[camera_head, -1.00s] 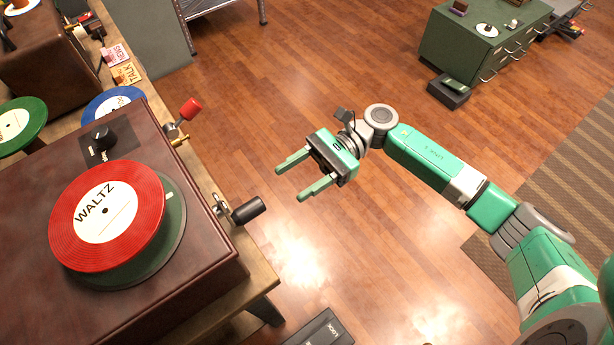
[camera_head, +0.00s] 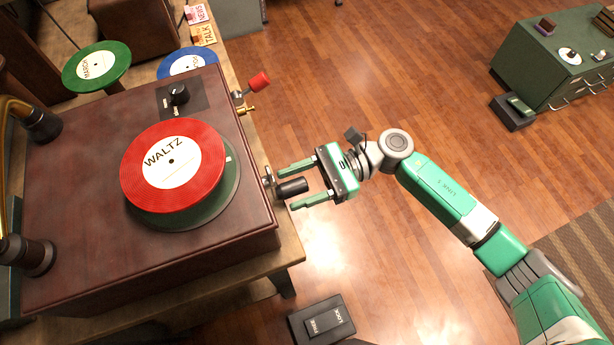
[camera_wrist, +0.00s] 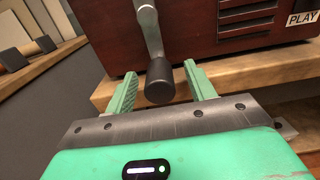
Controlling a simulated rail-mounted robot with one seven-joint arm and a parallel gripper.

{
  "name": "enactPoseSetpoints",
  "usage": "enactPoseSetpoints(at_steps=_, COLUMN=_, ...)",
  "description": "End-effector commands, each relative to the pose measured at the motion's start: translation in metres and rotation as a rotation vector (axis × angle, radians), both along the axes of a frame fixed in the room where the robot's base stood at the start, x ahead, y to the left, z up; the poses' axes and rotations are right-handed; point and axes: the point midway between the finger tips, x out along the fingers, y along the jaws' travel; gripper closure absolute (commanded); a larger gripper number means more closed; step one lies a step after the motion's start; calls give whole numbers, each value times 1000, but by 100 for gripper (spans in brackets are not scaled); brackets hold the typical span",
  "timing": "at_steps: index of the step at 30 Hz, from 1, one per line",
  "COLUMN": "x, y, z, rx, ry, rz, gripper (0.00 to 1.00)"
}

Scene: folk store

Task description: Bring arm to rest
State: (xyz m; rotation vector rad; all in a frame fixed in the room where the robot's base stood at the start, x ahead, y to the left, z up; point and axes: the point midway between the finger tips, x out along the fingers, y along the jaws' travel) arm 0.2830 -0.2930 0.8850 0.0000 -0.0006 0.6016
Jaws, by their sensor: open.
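My gripper (camera_head: 285,187) is open, its two green fingers spread and pointing left toward the record player (camera_head: 75,205). The black crank handle (camera_head: 293,187) on the player's right side shows between the fingers. In the wrist view the handle (camera_wrist: 160,82) hangs on its metal arm between the fingertips (camera_wrist: 157,88), with gaps on both sides. I cannot tell how deep it sits between them. The red WALTZ record (camera_head: 172,167) lies on the dark green turntable (camera_head: 190,218).
A red-tipped lever (camera_head: 259,82) sticks out of the player's right side. A FREE/LOCK pedal (camera_head: 324,321) lies on the floor below. A green cabinet (camera_head: 540,65) stands at the back right. Open wooden floor (camera_head: 400,90) lies beyond my arm.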

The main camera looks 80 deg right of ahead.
Motion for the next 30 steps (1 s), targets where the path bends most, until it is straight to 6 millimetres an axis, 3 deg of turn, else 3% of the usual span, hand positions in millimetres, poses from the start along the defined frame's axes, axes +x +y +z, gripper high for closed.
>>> enactPoseSetpoints(at_steps=8, x=2, y=2, z=0, rx=0, ry=0, rz=0, gripper=45)
enactPoseSetpoints(at_steps=14, x=2, y=2, z=0, rx=0, ry=0, rz=0, gripper=84)
enactPoseSetpoints(at_steps=25, x=1, y=2, z=1, rx=0, ry=0, rz=0, gripper=84)
enactPoseSetpoints(at_steps=30, x=-10, y=17, z=7, rx=0, ry=0, rz=-2, gripper=84)
